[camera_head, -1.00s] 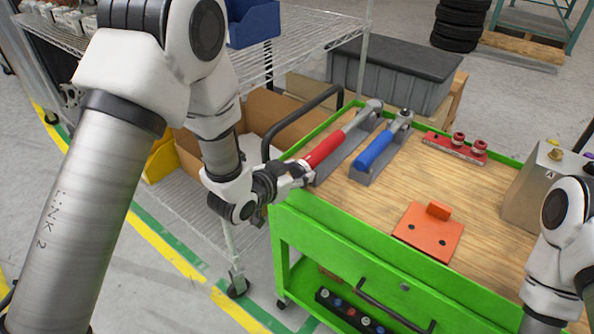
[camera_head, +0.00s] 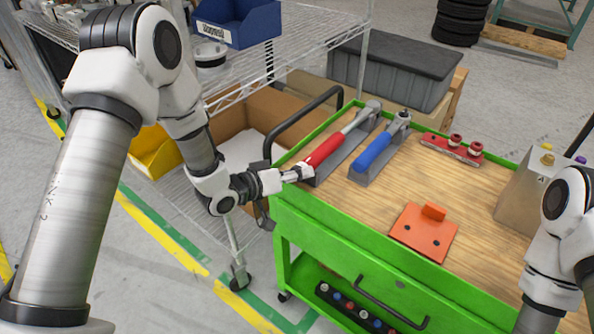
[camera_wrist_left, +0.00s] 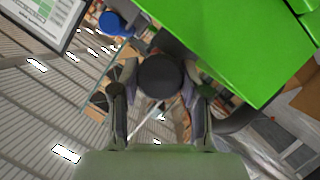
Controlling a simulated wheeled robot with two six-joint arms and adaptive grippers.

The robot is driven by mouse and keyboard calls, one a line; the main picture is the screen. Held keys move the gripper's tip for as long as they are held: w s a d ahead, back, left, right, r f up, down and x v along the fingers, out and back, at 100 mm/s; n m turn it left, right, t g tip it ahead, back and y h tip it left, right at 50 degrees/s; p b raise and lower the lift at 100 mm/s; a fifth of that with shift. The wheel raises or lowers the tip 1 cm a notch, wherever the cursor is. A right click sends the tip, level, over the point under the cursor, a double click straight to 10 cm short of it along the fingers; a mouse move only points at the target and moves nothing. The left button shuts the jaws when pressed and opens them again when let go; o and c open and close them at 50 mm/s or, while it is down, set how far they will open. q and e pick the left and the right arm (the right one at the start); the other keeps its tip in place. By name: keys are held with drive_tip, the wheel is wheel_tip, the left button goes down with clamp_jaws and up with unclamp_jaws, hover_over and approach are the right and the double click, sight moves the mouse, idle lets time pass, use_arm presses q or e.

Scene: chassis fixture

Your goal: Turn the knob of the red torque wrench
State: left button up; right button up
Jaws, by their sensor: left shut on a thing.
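The red torque wrench (camera_head: 326,149) lies in a grey holder at the left edge of the green cart, its handle end facing my left arm. My left gripper (camera_head: 301,173) is at that end, in line with the handle, and is shut on the knob. The knob is mostly hidden by the fingers in the head view. In the left wrist view a dark round end, which I take for the knob (camera_wrist_left: 160,76), shows between the fingers of the left gripper (camera_wrist_left: 160,100). My right arm shows at the right edge, but its gripper is out of view.
A blue wrench (camera_head: 374,153) lies in a holder just right of the red one. An orange plate (camera_head: 424,232), a red fixture (camera_head: 452,148) and a metal box (camera_head: 521,200) stand on the cart (camera_head: 345,240). A black cart handle (camera_head: 292,125) and wire shelf (camera_head: 300,62) are near my left arm.

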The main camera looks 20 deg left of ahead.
use_arm(q)
drive_tip(key=shift+n, duration=0.4)
drive_tip(key=o, duration=1.1)
drive_tip(key=shift+o, duration=0.2)
